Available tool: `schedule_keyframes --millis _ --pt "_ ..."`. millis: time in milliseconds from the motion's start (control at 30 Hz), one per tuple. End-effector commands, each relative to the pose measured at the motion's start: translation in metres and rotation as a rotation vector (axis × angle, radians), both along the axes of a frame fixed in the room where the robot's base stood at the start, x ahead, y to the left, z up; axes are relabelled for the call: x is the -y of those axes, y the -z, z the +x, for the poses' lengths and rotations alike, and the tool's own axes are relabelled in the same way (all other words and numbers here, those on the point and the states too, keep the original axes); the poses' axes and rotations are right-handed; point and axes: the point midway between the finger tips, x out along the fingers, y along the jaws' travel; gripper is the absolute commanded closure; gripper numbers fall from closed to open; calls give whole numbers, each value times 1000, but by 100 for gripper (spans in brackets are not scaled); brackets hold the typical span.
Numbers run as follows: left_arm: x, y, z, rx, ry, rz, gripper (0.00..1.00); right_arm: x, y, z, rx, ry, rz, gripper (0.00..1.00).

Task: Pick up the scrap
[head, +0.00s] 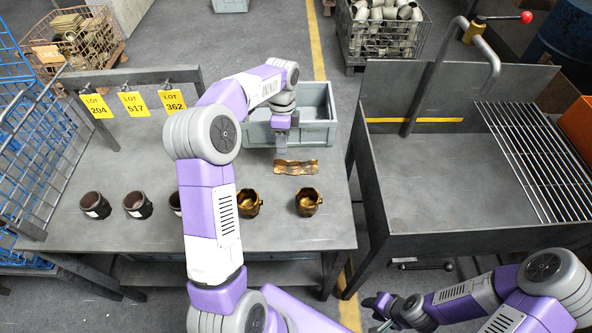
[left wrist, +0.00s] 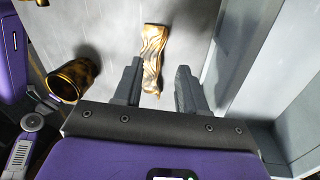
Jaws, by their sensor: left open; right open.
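The scrap (head: 296,167) is a flat, wavy, gold-brown strip lying on the grey table near its right side, in front of a grey bin. In the left wrist view the scrap (left wrist: 153,48) runs lengthwise, with its near end between the open fingers. My left gripper (head: 281,148) is open just behind and above the scrap in the head view, and it holds nothing. It also shows in the left wrist view (left wrist: 158,68). Whether the fingers are down at the scrap's height, I cannot tell. My right gripper (head: 378,306) is open and empty, low in front of the right-hand bench.
The grey bin (head: 318,112) stands close behind the scrap. Gold cups (head: 308,202) and dark cups (head: 137,205) stand in a row along the table's front. Yellow lot tags (head: 133,104) hang at the back left. A walled bench (head: 430,185) stands to the right.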

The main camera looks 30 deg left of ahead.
Motion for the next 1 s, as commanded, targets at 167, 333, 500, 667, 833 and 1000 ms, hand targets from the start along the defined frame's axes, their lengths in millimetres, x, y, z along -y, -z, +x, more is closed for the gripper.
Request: schedule_keyframes --millis 167,333,500,667,833,1000 --pt "1 20 -3 -2 -1 -1 59 0 9 0 0 0 0 57" --pt "4 36 -4 -2 0 -1 59 0 18 0 1 0 0 57" --pt "7 63 -6 -3 1 0 59 0 32 0 0 0 0 57" --pt "8 72 -8 -1 0 0 59 0 35 0 0 0 0 57" --pt "7 71 -7 0 0 1 61 0 33 0 0 0 0 57" --pt "7 71 -7 0 0 0 87 0 33 0 0 0 0 57"
